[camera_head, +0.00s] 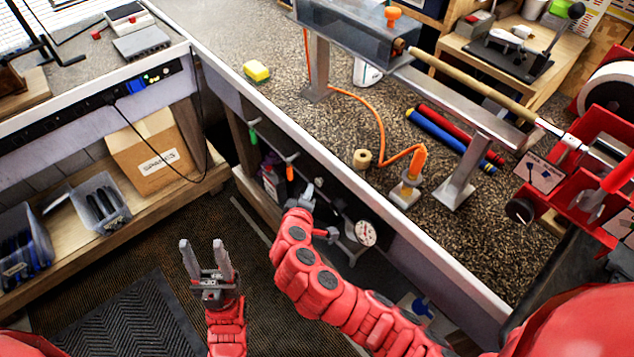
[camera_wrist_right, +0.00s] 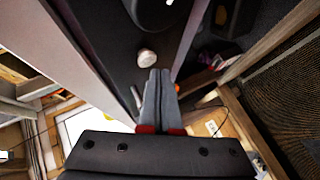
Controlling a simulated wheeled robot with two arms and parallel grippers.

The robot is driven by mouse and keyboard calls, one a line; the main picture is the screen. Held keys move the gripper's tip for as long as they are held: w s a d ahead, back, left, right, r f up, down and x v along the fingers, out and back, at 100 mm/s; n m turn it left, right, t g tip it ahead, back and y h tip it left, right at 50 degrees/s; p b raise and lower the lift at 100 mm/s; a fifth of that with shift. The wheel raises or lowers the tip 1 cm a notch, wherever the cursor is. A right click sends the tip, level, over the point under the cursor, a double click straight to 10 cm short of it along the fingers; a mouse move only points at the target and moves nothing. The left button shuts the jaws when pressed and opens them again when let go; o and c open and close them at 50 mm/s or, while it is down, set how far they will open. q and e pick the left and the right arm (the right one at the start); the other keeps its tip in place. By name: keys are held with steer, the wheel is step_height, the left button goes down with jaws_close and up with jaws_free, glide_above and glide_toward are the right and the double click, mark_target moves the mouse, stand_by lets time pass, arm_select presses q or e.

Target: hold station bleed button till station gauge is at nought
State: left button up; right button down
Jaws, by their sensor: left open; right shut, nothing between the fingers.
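The station gauge (camera_head: 366,233), a round white dial with red marks, sits on the dark panel under the bench's front edge; its needle is too small to read. My right gripper (camera_head: 309,189) is shut and empty at that panel, left of the gauge. In the right wrist view, a round pale button (camera_wrist_right: 147,57), likely the bleed button, shows on the panel just beyond the shut fingertips (camera_wrist_right: 159,74). I cannot tell whether they touch it. In the head view I cannot make the button out near my right arm. My left gripper (camera_head: 203,244) is open and empty above the floor.
Above the panel, the speckled bench top (camera_head: 330,130) holds an orange hose (camera_head: 379,118), a yellow sponge (camera_head: 256,71) and red and blue grips (camera_head: 447,141). A cardboard box (camera_head: 153,153) and grey bins (camera_head: 101,200) stand on the left shelf. The floor around my left gripper is clear.

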steer(key=shift+w+d, duration=0.15)
steer(key=shift+d, duration=0.1)
steer(key=shift+w+d, duration=0.3)
steer(key=shift+d, duration=0.1)
stand_by(2.1)
stand_by(0.5)
steer(key=shift+s+a+b, duration=0.55)
steer(key=shift+a+b, duration=0.05)
steer(key=shift+a, duration=0.2)
steer(key=s+a+b, duration=0.1)
steer(key=a, duration=0.1)
steer(key=s+a+b, duration=0.2)
